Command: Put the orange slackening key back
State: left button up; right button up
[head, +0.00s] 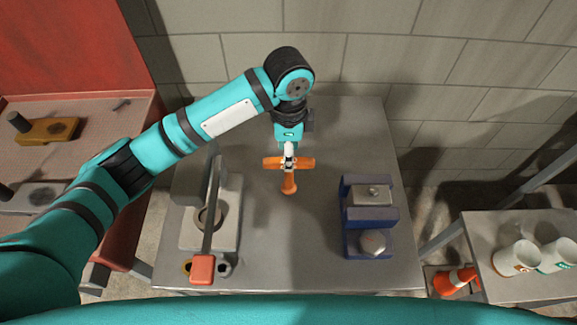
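The orange slackening key (289,184) is T-shaped, with a crossbar and a stem that points toward the front of the table. My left gripper (289,160) is at the middle of the crossbar and appears shut on it. The key is over the middle of the grey table (300,255); I cannot tell how high it is above the top. My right gripper is not in view.
Left on the table is a grey fixture (228,215) with a long lever ending in a red block (202,270). A blue block fixture (357,225) stands at the right. White mugs (517,258) stand on a side table. The table's front middle is clear.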

pick_arm(q)
jog(key=shift+r, duration=1.8)
jog(key=shift+f, duration=0.1)
